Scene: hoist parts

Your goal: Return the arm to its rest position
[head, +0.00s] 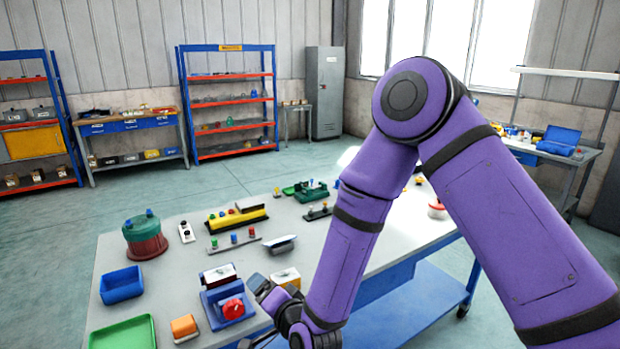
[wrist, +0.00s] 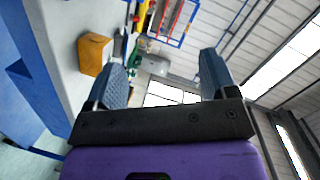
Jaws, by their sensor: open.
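My purple arm reaches from the right over the grey workbench (head: 183,240) in the head view and bends down at its elbow. My gripper (head: 262,312) is low at the bench's front edge, partly hidden by my wrist. In the wrist view my gripper (wrist: 163,72) has its two dark fingers wide apart with nothing between them. The wrist is tilted, so the room appears sideways. An orange-yellow block (wrist: 93,53) stands on the bench beside the left finger, apart from it.
Near my gripper are a blue fixture with a red knob (head: 232,309), a yellow box with a white top (head: 287,277) and an orange block (head: 184,327). A blue bin (head: 121,284) and green tray (head: 124,333) are at the left. Open floor lies beyond.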

